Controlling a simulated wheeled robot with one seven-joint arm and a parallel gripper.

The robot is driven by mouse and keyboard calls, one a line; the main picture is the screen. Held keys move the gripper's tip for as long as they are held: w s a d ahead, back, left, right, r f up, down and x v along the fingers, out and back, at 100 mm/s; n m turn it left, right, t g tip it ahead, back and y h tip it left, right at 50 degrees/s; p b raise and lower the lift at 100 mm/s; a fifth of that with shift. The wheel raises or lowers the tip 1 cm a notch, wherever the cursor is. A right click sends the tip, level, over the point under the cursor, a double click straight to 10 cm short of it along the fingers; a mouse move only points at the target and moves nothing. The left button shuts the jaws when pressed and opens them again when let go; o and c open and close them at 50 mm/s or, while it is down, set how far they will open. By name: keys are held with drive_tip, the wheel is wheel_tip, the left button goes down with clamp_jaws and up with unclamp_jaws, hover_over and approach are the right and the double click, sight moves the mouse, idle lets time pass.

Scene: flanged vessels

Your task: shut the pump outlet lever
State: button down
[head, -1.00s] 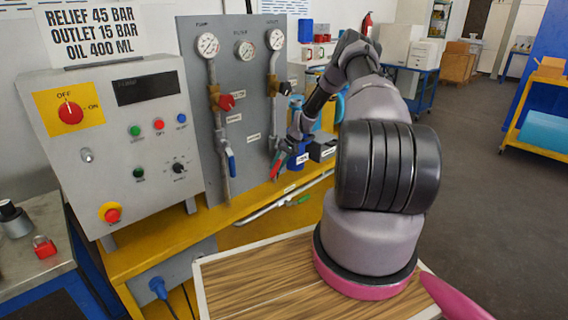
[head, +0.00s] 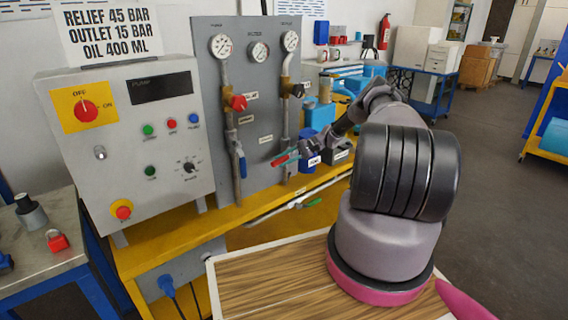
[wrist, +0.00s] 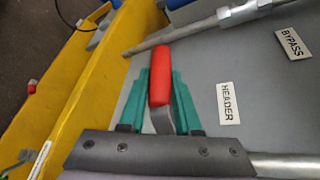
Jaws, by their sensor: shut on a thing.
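A red-handled lever (wrist: 160,85) stands between my gripper's green fingers (wrist: 160,105) in the wrist view, and they are shut on it. The HEADER label (wrist: 228,102) is just right of it. In the head view my gripper (head: 285,158) is at the lower part of the right pipe on the grey panel (head: 262,120). The red lever (head: 279,160) there points left, roughly across the vertical pipe. Its pivot is hidden by my gripper. I cannot read a pump outlet label.
A blue lever (head: 241,165) hangs on the left pipe. A red knob (head: 238,102) and a black knob (head: 298,90) sit higher up. The control box (head: 130,140) stands at left.

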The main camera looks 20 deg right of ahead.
drive_tip(key=shift+r+y, duration=0.35)
drive_tip(key=shift+y, duration=0.25)
drive_tip(key=shift+r, duration=0.1)
drive_tip(key=c, duration=0.6)
unclamp_jaws()
drive_tip(key=shift+d, duration=0.1)
drive_tip(key=v, duration=1)
drive_tip(key=shift+d, duration=0.35)
